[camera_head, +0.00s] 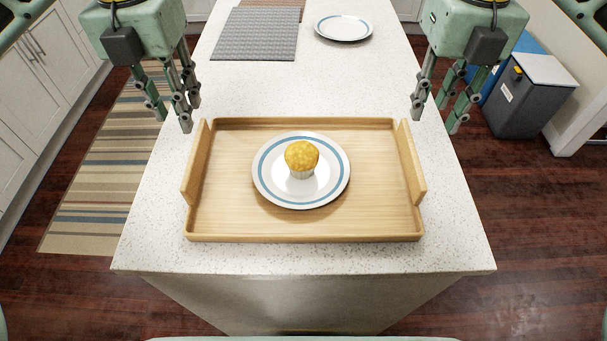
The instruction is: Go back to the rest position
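A wooden tray (230,223) with two raised side handles lies on the white speckled counter near its front edge. A white plate with a blue ring (266,181) is on the tray, and a yellow-topped muffin (302,156) stands upright on it. My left gripper (172,112) hangs above the counter's left side, beyond the tray's left handle. My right gripper (436,112) hangs above the right side, near the tray's right handle. Both have their fingers spread, point down and hold nothing. Both look apart from the tray.
Farther back on the counter (330,90) are a grey woven mat (255,34) and a second blue-ringed plate (343,28). A striped rug (95,190) and white cabinets (45,65) are at left. Grey and blue bins (530,95) stand on the floor at right.

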